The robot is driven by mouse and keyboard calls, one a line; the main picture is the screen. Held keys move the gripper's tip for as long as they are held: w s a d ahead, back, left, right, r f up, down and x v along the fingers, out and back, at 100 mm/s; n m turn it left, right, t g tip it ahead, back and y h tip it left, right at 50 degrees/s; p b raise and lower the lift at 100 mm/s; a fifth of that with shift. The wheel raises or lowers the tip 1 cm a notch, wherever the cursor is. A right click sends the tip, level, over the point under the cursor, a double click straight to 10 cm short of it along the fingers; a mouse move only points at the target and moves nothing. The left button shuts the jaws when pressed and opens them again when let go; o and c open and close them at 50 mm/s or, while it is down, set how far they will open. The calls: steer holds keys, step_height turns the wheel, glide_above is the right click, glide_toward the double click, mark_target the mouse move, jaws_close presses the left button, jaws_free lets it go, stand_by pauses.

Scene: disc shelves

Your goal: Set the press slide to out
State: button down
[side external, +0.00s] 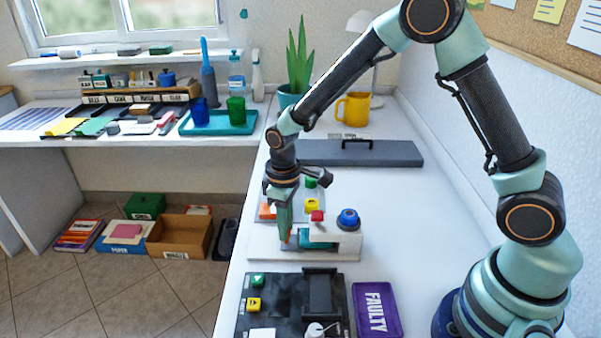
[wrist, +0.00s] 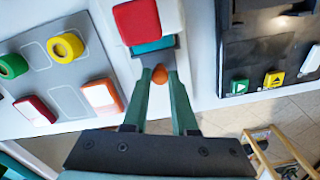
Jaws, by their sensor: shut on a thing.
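In the wrist view the red block (wrist: 138,20) stands over the teal slide (wrist: 152,47), whose end has an orange knob (wrist: 159,74). My gripper (side external: 286,238) points down at the left end of the press. In the wrist view my gripper (wrist: 160,78) is shut on the orange knob. The slide's inner end is hidden by the housing.
A grey tray (wrist: 65,88) with several coloured pieces lies beside the press. A black panel (side external: 285,300) with green and yellow buttons and a purple FAULTY tray (side external: 377,310) stand in front. A grey lid with a handle (side external: 360,152) lies behind. The table's left edge is near my gripper.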

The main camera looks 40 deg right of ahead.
steer(key=w+a, duration=0.5)
steer(key=shift+w+a, duration=0.2)
steer(key=shift+w, duration=0.05)
steer(key=c, duration=0.7)
jaws_free()
steer(key=shift+s, duration=0.1)
step_height(320, 180, up, 12)
steer(key=shift+r, duration=0.15)
